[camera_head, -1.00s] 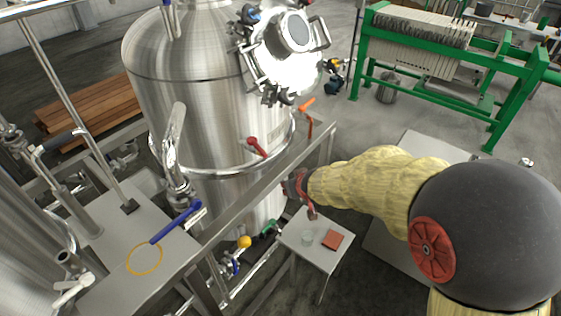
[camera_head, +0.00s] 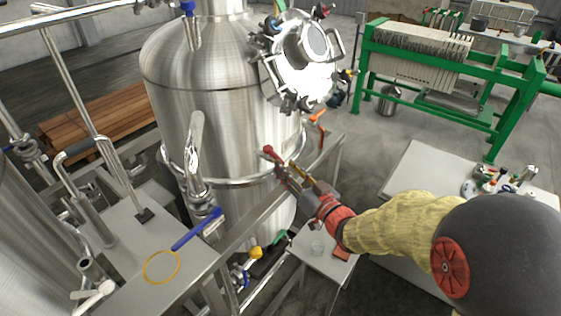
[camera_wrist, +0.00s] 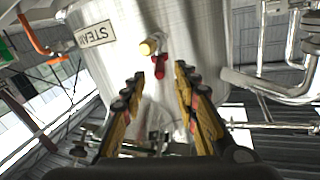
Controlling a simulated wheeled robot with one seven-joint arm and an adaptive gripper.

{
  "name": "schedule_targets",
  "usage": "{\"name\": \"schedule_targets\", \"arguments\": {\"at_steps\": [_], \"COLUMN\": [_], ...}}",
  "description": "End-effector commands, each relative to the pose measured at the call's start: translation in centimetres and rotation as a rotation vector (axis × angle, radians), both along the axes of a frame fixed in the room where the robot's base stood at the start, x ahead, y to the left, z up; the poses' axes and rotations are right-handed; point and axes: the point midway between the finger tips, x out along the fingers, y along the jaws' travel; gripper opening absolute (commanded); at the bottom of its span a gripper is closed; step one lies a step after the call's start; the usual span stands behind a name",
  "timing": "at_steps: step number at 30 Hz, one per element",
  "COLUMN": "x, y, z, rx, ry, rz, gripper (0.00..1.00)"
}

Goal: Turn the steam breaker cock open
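A cock with a red handle (camera_head: 268,151) sits on the front of the steel tank (camera_head: 215,110). My gripper (camera_head: 288,173) is just below and right of the red handle in the head view. In the wrist view my gripper (camera_wrist: 158,80) is open, with nothing held; contact with the handle cannot be told.
An orange handle (camera_head: 317,117) stands right of the tank, and also shows in the wrist view (camera_wrist: 38,38). A rail (camera_head: 230,181) rings the tank. A blue-handled valve (camera_head: 196,230) and yellow ring (camera_head: 162,266) are on the left platform. A small table (camera_head: 322,262) stands below my arm.

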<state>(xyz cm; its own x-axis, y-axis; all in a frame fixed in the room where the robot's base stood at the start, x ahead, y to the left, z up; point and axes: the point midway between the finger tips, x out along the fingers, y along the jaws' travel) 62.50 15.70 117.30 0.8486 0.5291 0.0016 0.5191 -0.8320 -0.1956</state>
Motion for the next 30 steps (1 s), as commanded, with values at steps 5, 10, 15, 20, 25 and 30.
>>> {"name": "schedule_targets", "arguments": {"at_steps": [5, 10, 15, 20, 25, 30], "x": [2.3, 3.6, 4.0, 4.0, 4.0, 4.0], "y": [1.5, 2.3, 2.5, 2.5, 2.5, 2.5], "z": [-0.2, -0.1, 0.0, 0.0, 0.0, -0.1], "rx": [0.000, -0.001, -0.001, -0.001, -0.001, -0.001], "ry": [0.001, 0.002, 0.001, 0.001, 0.001, 0.002], "rz": [0.001, -0.001, -0.001, -0.001, -0.001, -0.001], "gripper": [0.30, 0.30, 0.30, 0.30, 0.21, 0.11]}}
